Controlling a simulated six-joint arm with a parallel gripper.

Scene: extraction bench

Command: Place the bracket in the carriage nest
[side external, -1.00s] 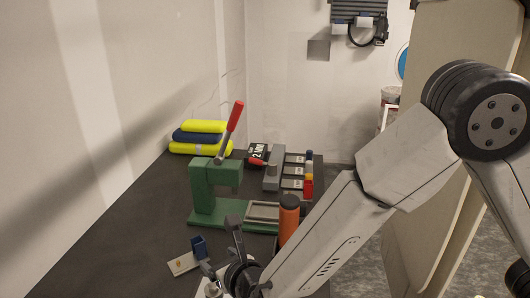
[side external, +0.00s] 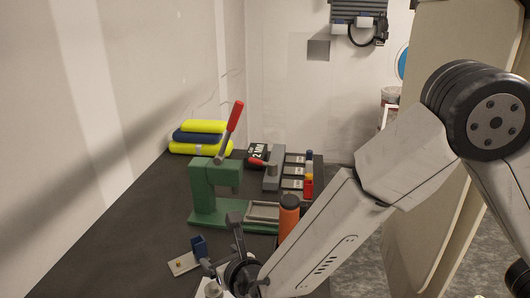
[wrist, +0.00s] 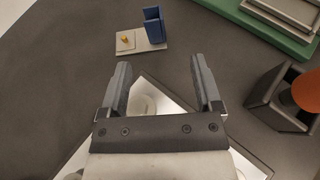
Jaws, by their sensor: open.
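A blue, upright, angled piece (wrist: 154,25), which looks like the bracket, stands at one end of a pale plate (wrist: 128,43) with a small yellow mark on it. It also shows in the side view (side external: 199,247), on the dark bench left of my gripper. My gripper (wrist: 160,65) is open with nothing between its fingers, and the blue piece lies beyond the fingertips. In the side view my gripper (side external: 222,246) is low over the bench. A grey rimmed tray (side external: 263,212), likely the carriage nest, sits on the green press base (side external: 235,223); only part shows in the wrist view (wrist: 285,14).
The green press (side external: 203,190) has a red-handled lever (side external: 235,116). An orange cylinder (side external: 289,215) stands in a dark holder (wrist: 270,100) to the right. A white sheet with round pale items (wrist: 150,100) lies beneath my gripper. Yellow and blue rolls (side external: 203,137) lie by the wall.

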